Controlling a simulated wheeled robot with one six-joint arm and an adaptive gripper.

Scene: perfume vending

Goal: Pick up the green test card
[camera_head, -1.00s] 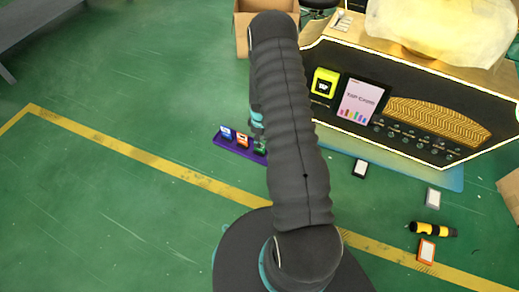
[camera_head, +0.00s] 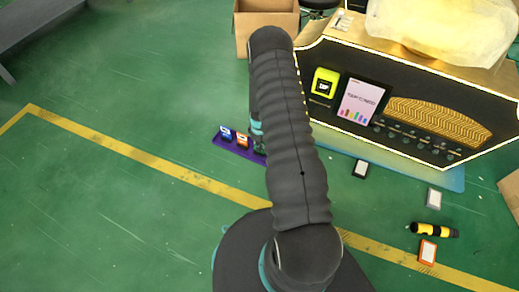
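A purple rack (camera_head: 236,149) lies on the green floor just left of my arm. It holds a blue card (camera_head: 226,133) and an orange card (camera_head: 242,140) side by side, both standing up. The rack's right end, where a dark piece shows by my arm, is mostly covered, and I cannot make out the green test card there. My dark padded arm reaches up the middle of the picture and bends down beside the rack. My gripper is hidden behind the arm, so its fingers and anything in them do not show.
The black vending counter (camera_head: 330,110) with a lit edge stands at the upper right, a yellow card reader (camera_head: 325,82) on its front. A cardboard box (camera_head: 262,15) is behind my arm. Small cards and a yellow-black tool (camera_head: 434,230) lie at right. The left floor is clear.

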